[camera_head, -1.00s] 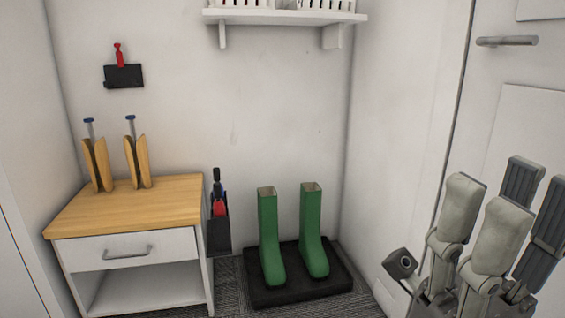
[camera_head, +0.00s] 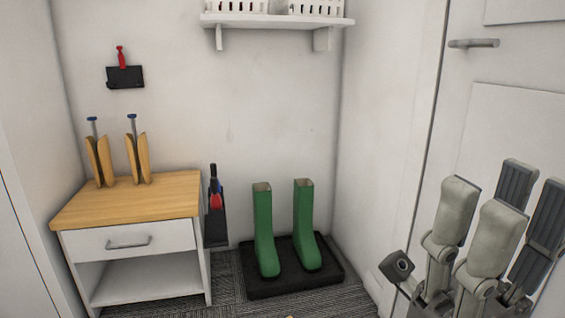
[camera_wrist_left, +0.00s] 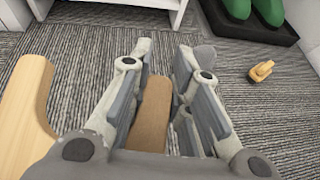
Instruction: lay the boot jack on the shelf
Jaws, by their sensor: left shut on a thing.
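My left gripper (camera_wrist_left: 155,85) shows only in the left wrist view. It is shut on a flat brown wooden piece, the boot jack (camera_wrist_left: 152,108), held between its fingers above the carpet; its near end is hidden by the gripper. My right gripper (camera_head: 507,195) is at the right of the head view, fingers up, empty, with a gap between them. A white wall shelf (camera_head: 275,20) is at the top of the head view, with white slatted baskets (camera_head: 236,6) on it. The cabinet also has an open lower shelf (camera_head: 145,283). I cannot tell which shelf is meant.
The wooden cabinet top (camera_head: 130,200) holds two wooden shoe trees (camera_head: 137,158). Green boots (camera_head: 264,230) stand on a black tray (camera_head: 292,284). A pale wooden piece (camera_wrist_left: 25,105) is left of the left gripper. A small wooden object (camera_wrist_left: 260,72) lies on the carpet.

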